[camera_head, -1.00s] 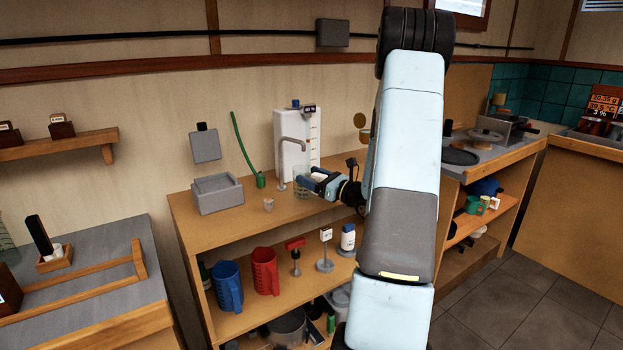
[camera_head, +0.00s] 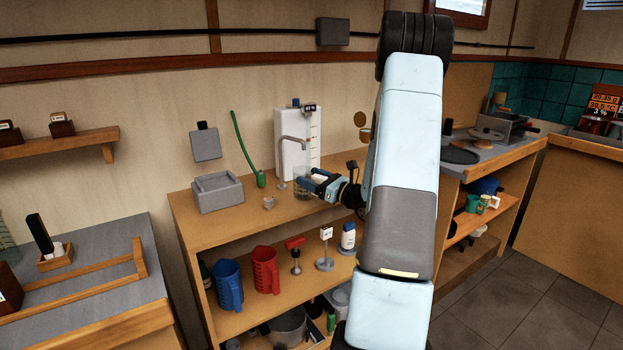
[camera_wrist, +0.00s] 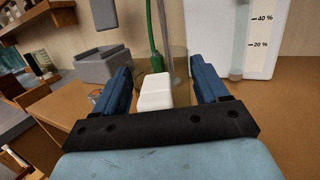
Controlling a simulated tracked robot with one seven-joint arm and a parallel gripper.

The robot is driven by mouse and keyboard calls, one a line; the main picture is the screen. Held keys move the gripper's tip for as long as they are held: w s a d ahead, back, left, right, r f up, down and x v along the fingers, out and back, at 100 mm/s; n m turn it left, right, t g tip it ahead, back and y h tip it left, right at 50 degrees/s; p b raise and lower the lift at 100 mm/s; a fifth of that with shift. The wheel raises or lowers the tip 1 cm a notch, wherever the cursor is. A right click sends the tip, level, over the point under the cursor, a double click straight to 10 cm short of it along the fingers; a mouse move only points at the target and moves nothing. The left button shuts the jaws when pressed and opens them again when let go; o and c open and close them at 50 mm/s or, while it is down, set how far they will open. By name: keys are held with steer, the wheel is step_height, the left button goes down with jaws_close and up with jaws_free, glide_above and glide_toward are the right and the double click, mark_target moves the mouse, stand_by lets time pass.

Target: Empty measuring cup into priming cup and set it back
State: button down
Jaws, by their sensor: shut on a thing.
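My gripper (camera_head: 316,183) is shut on the clear measuring cup (camera_head: 301,191) at the bench top, beside the white tank. In the wrist view, the blue fingers (camera_wrist: 163,78) stand either side of a white block (camera_wrist: 155,92), which looks like the cup's handle. The cup's see-through wall (camera_wrist: 178,62) shows beyond it. The level inside either cup cannot be told.
The white tank (camera_head: 290,140) with a metal spout (camera_head: 292,140) stands behind my gripper. Red (camera_head: 265,271) and blue (camera_head: 228,285) jugs stand on the shelf below. The front bench edge is clear.

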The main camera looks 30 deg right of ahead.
steer(key=shift+f, duration=0.2)
jaws_free()
steer(key=shift+s, duration=0.1)
steer(key=v, duration=0.9)
stand_by(0.6)
stand_by(0.5)
